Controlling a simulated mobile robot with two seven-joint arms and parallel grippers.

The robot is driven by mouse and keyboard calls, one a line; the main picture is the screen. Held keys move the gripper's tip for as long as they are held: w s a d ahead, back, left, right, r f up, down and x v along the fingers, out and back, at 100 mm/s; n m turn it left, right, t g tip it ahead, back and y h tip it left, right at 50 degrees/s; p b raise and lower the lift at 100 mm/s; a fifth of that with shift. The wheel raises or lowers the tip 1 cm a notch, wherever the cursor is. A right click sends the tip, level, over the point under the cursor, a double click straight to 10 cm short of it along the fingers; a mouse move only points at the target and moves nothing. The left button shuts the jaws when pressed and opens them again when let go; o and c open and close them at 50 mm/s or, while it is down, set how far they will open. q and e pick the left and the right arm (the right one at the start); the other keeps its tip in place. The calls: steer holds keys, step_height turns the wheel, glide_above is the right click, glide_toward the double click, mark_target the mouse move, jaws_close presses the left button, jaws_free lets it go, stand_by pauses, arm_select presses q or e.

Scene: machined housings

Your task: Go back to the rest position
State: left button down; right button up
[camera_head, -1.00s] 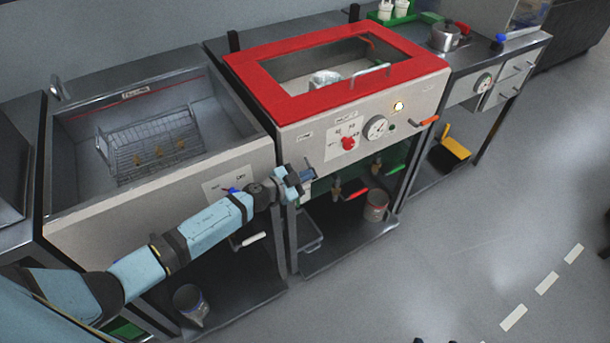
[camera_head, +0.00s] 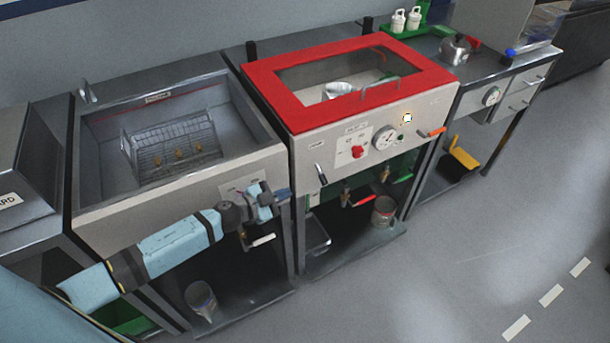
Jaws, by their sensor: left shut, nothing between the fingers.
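My left arm comes in from the lower left. My left gripper (camera_head: 284,193) is shut and empty. It is in front of the upper right part of the left washing tank's front panel, near the gap to the red-lidded machine. The left tank (camera_head: 105,222) is open and holds a wire basket (camera_head: 160,133) with several small brass-coloured parts. The red-lidded machine (camera_head: 285,98) stands to the right with its lid down; a light metal part (camera_head: 340,89) shows through its window. My right gripper is not in view.
The red-lidded machine's front has a red knob (camera_head: 358,152), a gauge (camera_head: 386,138) and a lit lamp (camera_head: 407,118). Cans stand on the low shelves, one below the left tank (camera_head: 201,300), one further right (camera_head: 383,212). The grey floor at right is clear.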

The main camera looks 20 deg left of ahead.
arm_select(q)
steer(key=shift+a+f, duration=0.1)
steer(key=s+d+r+n+y+p, duration=0.1)
steer(key=s+d+n+y+p, duration=0.1)
steer(key=s, duration=0.6)
steer(key=s+d+r+n+g+y+p, duration=0.1)
steer(key=s+d+r+n+p, duration=0.1)
steer(key=s, duration=0.6)
steer(key=s+d+r+n+g+y+p, duration=0.1)
steer(key=s+d+r+n+y+p, duration=0.1)
steer(key=s+d+n+p, duration=0.2)
steer(key=s+n+p, duration=0.1)
steer(key=s+p, duration=0.2)
steer(key=shift+s+d+r+y, duration=0.25)
steer(key=shift+s+d+y, duration=0.05)
steer(key=shift+s, duration=0.1)
